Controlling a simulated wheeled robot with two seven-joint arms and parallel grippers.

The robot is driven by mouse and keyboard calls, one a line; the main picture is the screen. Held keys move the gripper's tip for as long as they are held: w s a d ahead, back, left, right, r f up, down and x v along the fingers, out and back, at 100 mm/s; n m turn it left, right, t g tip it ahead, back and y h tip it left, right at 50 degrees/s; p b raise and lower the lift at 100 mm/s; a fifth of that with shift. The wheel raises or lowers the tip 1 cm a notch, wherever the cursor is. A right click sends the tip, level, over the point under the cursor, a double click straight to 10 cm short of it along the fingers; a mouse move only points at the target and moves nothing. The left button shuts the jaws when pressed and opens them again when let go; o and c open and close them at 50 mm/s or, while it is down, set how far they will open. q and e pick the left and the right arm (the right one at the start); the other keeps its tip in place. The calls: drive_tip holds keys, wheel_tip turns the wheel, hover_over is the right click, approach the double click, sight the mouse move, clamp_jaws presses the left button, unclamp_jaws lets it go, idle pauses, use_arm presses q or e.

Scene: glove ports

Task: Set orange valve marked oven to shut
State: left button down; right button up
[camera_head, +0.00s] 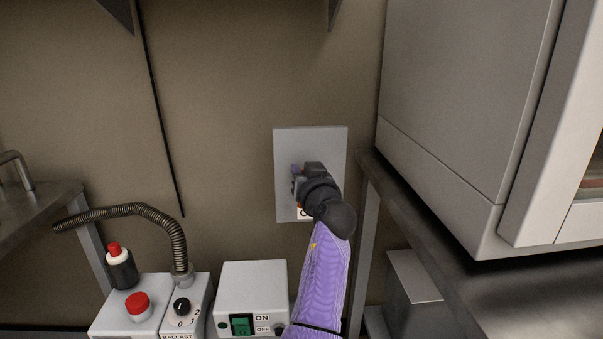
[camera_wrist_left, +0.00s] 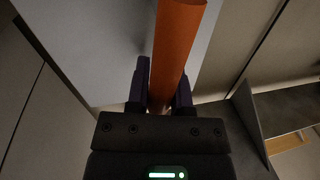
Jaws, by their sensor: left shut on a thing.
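The orange valve handle (camera_wrist_left: 174,50) shows large in the left wrist view, a smooth orange bar running up from between my fingers. My left gripper (camera_wrist_left: 160,100) is shut on it, one dark finger on each side. In the head view my left gripper (camera_head: 298,180) is in front of a grey wall plate (camera_head: 335,145), and my purple-sleeved arm and dark wrist cover most of the valve. Below the gripper a bit of orange and part of a white label (camera_head: 303,213) show; the label's word is mostly hidden. My right gripper is not in view.
A grey cabinet (camera_head: 460,110) on a metal bench (camera_head: 440,240) stands close to the right of the plate. Below left are a box with a green switch (camera_head: 242,325), a red button (camera_head: 138,305), a black dial (camera_head: 182,306) and a ribbed hose (camera_head: 130,209). Bare wall lies left of the plate.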

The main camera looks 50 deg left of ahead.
use_arm(q)
drive_tip(key=w+d+f+m+t, duration=0.1)
drive_tip(key=w+f+m+t, duration=0.1)
drive_tip(key=m, duration=0.7)
drive_tip(key=w+d+f+m+t+b, duration=0.1)
drive_tip(key=w+d+f+m+t, duration=0.1)
drive_tip(key=m, duration=0.8)
drive_tip(key=shift+d+f+t+h, duration=0.2)
drive_tip(key=shift+f+t+h, duration=0.1)
drive_tip(key=shift+f, duration=0.5)
drive_tip(key=shift+w, duration=0.1)
drive_tip(key=c, duration=0.5)
unclamp_jaws()
